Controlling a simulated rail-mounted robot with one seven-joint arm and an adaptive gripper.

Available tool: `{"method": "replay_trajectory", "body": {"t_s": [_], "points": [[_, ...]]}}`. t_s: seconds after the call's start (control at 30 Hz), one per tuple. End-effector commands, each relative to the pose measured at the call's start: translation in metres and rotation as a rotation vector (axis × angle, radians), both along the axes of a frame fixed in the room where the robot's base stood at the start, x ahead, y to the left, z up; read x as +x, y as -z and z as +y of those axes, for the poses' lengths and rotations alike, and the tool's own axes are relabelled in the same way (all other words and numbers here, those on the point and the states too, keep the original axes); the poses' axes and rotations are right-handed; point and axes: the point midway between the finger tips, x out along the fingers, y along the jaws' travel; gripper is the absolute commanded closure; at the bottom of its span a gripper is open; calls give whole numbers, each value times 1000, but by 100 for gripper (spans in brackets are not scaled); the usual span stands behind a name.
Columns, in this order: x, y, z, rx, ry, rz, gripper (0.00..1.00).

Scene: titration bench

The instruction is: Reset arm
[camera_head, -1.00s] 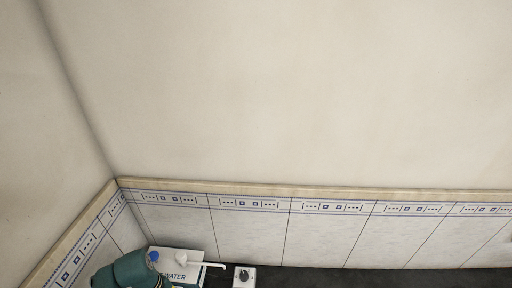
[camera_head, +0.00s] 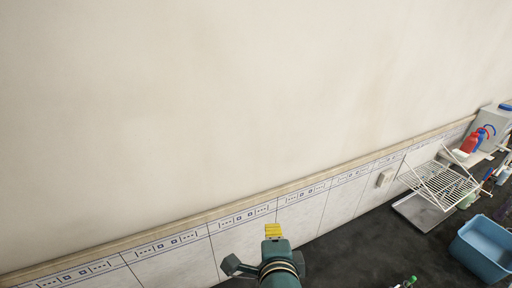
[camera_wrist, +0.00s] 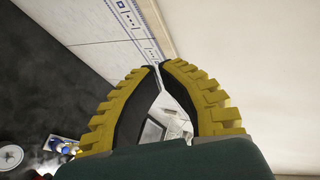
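My gripper (camera_head: 273,231) is at the bottom centre of the head view, at the end of my green arm. Its yellow fingers stand in front of the tiled wall and above the dark bench. In the wrist view, the ribbed yellow fingers (camera_wrist: 159,66) with black inner pads bend together until their tips nearly meet. Nothing is held between them. A grey and white thing shows behind through the gap between the fingers, and I cannot tell what it is.
On the right are a white wire rack (camera_head: 440,183), a metal tray (camera_head: 422,213), a blue basin (camera_head: 484,247) and red and blue bottles (camera_head: 470,141). A green-capped bottle (camera_head: 410,281) is near the bottom edge. The tiled wall (camera_head: 240,240) runs behind my gripper.

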Motion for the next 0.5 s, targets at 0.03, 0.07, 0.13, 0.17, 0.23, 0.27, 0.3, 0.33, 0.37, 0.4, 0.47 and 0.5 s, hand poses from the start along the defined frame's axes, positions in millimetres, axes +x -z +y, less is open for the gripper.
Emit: {"method": "replay_trajectory", "body": {"t_s": [0.03, 0.07, 0.13, 0.17, 0.23, 0.27, 0.3, 0.33, 0.37, 0.4, 0.47, 0.5], "points": [[-13, -40, -17, -104, -17, -106, 100], [-22, -62, -25, -181, -31, -172, 100], [-47, -114, -38, -387, -54, -323, 100], [-59, -135, -41, -485, -61, -386, 100], [-92, -183, -40, -736, -67, -530, 100], [-105, -201, -39, -845, -62, -581, 100], [-120, -221, -38, -983, -48, -634, 100], [-129, -232, -38, -1079, -37, -661, 100], [-134, -239, -37, -1169, -29, -675, 100], [-137, -244, -37, -1274, -23, -678, 100], [-137, -247, -37, -1396, -22, -667, 100], [-137, -248, -36, -1456, -21, -661, 100]]}}
